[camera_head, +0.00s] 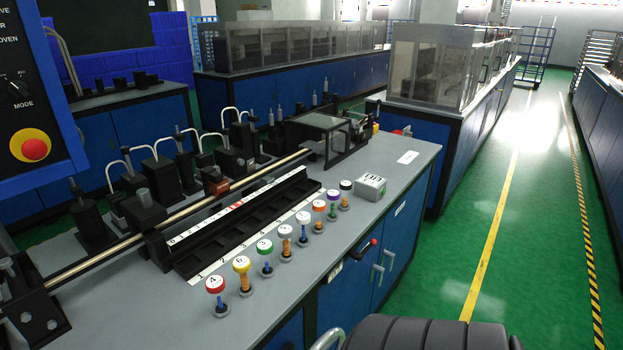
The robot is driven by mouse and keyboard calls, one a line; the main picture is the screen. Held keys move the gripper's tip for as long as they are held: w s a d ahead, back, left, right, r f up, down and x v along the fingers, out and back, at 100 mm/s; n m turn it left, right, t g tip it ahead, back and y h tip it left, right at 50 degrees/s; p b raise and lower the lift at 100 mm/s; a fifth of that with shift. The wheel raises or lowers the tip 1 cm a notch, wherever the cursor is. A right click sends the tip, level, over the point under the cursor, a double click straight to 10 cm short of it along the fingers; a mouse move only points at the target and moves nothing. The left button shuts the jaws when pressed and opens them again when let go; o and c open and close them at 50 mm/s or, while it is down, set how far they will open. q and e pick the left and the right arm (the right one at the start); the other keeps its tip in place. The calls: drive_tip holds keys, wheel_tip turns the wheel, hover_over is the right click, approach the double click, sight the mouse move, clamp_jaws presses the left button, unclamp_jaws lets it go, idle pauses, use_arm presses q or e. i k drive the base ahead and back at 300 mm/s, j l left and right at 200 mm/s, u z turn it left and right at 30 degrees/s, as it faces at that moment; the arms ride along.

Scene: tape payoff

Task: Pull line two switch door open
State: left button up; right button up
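The blue cabinet doors are on the front of the grey-topped bench, below its right edge. One blue door (343,298) has a vertical silver handle (377,277). The blue door beside it (408,238) has another silver handle (390,259). Both doors look shut. A small lever with a red knob (373,242) sticks out above the handles. A small white label (331,273) is on the front, too small to read, so I cannot tell which door is line two's. Neither of my grippers shows.
Several numbered, colour-capped pegs (264,257) stand along the bench edge near a black rack (250,230). A small white box (370,187) is on the top. A black ribbed object (425,334) fills the bottom edge. The green floor (450,262) on the right is clear.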

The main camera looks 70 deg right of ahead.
sight(400, 227)
drive_tip(key=z, duration=2.85)
